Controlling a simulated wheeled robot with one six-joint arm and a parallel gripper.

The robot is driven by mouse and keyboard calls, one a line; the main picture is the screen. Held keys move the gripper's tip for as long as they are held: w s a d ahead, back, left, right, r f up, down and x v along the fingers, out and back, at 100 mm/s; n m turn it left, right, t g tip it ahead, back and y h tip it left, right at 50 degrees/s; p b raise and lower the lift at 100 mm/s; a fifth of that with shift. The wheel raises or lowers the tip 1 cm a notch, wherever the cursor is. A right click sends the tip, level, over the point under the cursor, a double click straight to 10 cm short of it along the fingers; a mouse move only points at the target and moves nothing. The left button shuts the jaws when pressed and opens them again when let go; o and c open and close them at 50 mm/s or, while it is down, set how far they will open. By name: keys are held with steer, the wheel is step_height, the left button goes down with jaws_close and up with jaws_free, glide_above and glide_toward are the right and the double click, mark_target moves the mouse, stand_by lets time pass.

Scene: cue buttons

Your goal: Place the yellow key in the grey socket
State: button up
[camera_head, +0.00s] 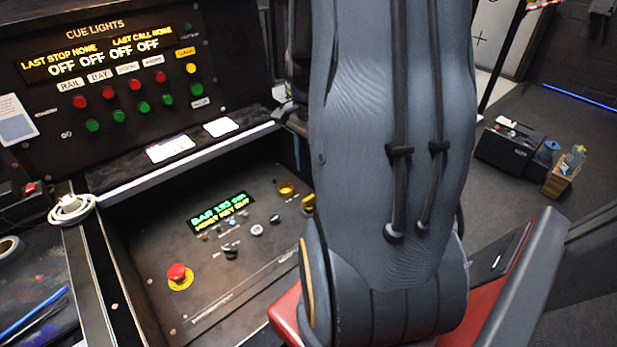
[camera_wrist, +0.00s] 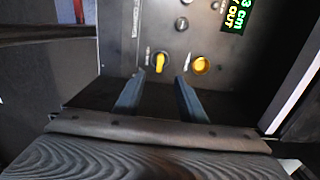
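The yellow key (camera_wrist: 160,62) stands on the dark control panel in the wrist view, near the panel's edge. A small yellow part at the arm's edge in the head view (camera_head: 308,203) looks like the same key. My gripper (camera_wrist: 160,77) is open and empty, with its two dark fingers pointing toward the key, one to each side and just short of it. My arm hides the gripper in the head view. A small round grey fitting (camera_wrist: 181,23) shows further up the panel; I cannot tell for sure if it is the grey socket.
A round yellow fitting (camera_wrist: 200,65) sits close right of the key. The panel also carries a lit display (camera_head: 222,211), small knobs and a red emergency button (camera_head: 178,273). The cue lights panel (camera_head: 110,75) rises behind. The space directly before the key looks clear.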

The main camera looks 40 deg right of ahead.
steer(key=a+r+n, duration=0.1)
steer(key=a+n, duration=0.8)
steer(key=a, duration=0.2)
steer(key=a+r+n, duration=0.2)
steer(key=a+n, duration=0.7)
steer(key=a, duration=0.3)
steer(key=shift+s+r+n+t, duration=0.25)
steer(key=shift+s+n+t, duration=0.05)
steer(key=shift+s, duration=0.1)
